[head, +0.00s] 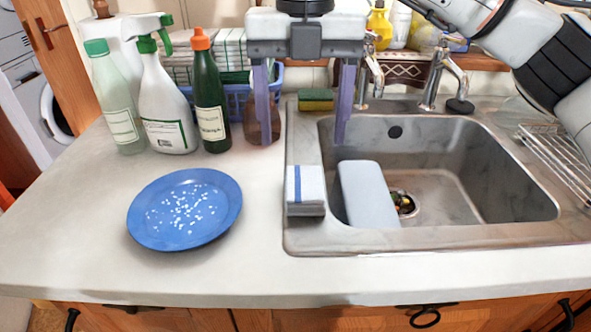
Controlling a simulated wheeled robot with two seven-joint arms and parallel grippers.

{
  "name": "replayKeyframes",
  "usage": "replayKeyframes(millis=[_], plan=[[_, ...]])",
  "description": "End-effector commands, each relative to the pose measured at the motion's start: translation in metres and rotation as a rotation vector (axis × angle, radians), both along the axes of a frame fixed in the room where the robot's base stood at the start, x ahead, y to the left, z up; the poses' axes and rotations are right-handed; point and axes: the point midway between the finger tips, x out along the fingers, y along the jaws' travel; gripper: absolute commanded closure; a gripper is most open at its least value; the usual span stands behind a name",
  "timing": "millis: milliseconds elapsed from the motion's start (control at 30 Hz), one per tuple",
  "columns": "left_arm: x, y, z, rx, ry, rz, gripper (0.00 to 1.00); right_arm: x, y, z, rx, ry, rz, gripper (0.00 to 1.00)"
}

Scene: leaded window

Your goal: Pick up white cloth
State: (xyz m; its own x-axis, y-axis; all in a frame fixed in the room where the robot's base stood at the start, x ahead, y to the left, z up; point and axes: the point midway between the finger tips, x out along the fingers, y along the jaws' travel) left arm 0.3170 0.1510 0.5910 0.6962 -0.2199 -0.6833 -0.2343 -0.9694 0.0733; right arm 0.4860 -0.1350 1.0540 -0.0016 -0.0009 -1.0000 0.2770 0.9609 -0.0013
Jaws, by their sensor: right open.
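The white cloth (305,186) is folded into a small stack with a blue stripe near one edge. It lies on the left rim of the sink, beside the basin. My right gripper (304,140) is at the top centre, pointing down, with its two fingers wide apart and nothing between them. Its fingertips appear above and behind the cloth in the picture, apart from it. My left gripper is not in view.
A metal sink (480,190) with a pale grey block (367,195) inside is at right. A blue plate (185,208) with white bits lies on the counter. Spray bottle (165,105), green bottle (210,100), sponge (316,100) and taps stand behind. The front counter is clear.

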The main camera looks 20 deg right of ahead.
Motion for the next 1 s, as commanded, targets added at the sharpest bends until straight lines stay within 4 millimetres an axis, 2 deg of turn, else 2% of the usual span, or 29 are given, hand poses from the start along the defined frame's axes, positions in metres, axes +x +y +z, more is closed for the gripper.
replayKeyframes(millis=[267, 467, 733, 1000], plan=[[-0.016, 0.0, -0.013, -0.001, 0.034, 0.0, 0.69, 0.0, -0.001, -0.041, -0.001, 0.002, 0.0, 0.3], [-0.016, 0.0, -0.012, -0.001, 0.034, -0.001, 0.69, 0.001, -0.002, -0.055, 0.001, 0.003, 0.0, 0.3], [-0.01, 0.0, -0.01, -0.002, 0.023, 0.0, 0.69, 0.004, -0.005, -0.094, 0.0, 0.003, 0.001, 0.3], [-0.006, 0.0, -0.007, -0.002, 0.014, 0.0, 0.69, 0.004, -0.005, -0.098, 0.001, 0.001, 0.0, 0.31]])
